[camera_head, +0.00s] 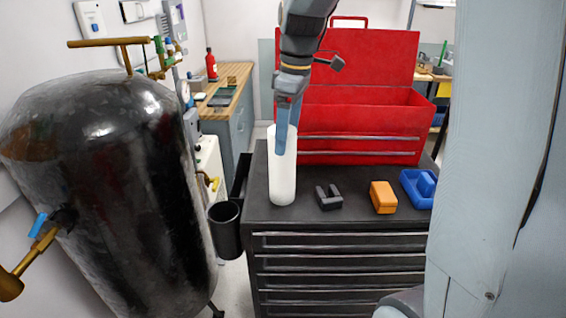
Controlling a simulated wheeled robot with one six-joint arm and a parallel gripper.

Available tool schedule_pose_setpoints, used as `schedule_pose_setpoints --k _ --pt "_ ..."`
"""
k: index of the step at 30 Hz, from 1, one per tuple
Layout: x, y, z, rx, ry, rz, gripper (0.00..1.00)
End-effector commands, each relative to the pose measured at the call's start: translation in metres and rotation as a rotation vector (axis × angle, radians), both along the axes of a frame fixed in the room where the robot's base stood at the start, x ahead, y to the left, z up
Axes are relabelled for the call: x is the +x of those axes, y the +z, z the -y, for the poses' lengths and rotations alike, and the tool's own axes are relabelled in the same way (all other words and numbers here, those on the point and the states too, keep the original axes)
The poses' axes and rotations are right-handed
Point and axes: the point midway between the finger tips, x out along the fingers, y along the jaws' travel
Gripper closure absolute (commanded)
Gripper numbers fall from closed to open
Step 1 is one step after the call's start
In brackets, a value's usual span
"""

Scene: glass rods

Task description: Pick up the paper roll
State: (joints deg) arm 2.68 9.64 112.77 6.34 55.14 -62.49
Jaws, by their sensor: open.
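The paper roll (284,186) is a tall white cylinder. It stands upright on the left part of the dark tool cabinet's top (335,212). My gripper (283,150) points down at the upper part of the roll from above. A blue-grey finger overlaps the roll's upper front in the picture. The gripper is open. The other finger is hidden, and I cannot tell whether the gripper touches the roll.
A red toolbox (355,125) with its lid up stands behind. A dark U-shaped block (328,197), an orange block (383,197) and a blue object (418,188) lie to the right. A black tank (110,180) fills the left. A black bin (225,230) hangs beside the cabinet.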

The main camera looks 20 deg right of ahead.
Motion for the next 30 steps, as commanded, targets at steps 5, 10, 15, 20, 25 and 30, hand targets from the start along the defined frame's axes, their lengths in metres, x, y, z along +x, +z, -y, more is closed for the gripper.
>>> schedule_pose_setpoints --k 5,10,15,20,25,30 --pt "0.008 0.009 -0.007 0.012 0.075 0.014 0.23" --pt "0.010 -0.006 -0.008 0.014 0.080 0.014 0.23" --pt "0.011 -0.020 -0.007 0.013 0.078 0.014 0.23" --pt "0.015 -0.039 -0.005 0.013 0.078 0.012 0.23" --pt "0.017 -0.059 -0.006 0.013 0.079 0.014 0.23" --pt "0.018 -0.066 -0.007 0.013 0.078 0.017 0.23"
